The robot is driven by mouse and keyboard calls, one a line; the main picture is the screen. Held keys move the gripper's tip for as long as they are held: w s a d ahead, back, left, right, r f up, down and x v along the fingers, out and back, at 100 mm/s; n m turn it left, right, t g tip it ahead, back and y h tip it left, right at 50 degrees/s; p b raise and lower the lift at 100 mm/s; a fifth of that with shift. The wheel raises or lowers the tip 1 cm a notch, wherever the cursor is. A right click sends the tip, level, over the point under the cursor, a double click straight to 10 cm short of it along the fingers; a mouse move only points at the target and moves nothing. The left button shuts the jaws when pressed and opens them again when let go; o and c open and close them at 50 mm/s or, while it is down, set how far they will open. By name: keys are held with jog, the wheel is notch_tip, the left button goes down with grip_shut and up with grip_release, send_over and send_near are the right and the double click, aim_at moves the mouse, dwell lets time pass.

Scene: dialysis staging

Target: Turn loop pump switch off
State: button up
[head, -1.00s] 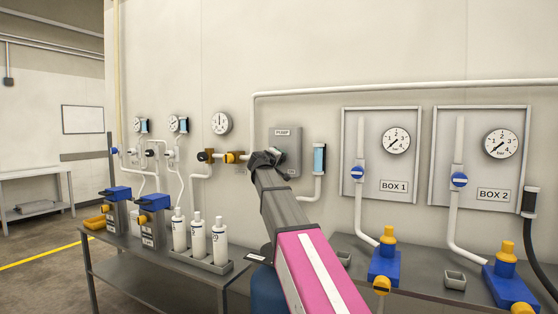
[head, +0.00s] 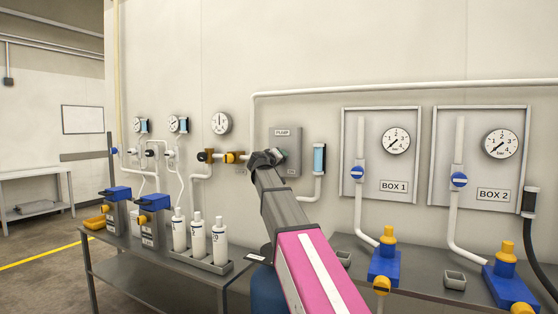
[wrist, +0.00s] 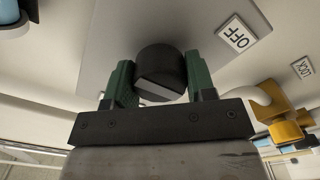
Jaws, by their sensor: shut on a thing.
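The loop pump switch is a round black knob (wrist: 161,72) on a grey panel, seen in the wrist view. My gripper (wrist: 160,85) has its two green-padded fingers on either side of the knob, shut on it. A white label reading OFF (wrist: 237,36) is on the panel to the right of the knob. In the head view the grey pump box (head: 285,137), labelled PUMP, is on the wall. My gripper (head: 267,158) is at its lower left and hides the knob there.
A yellow valve (head: 233,157) on the pipe is just left of my gripper. A blue-and-white cylinder (head: 319,158) hangs to the right of the box. BOX 1 (head: 392,187) is further right. White bottles (head: 198,240) stand in a tray on the bench below.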

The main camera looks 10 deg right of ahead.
jog(key=o, duration=0.9)
jog(key=v, duration=1.1)
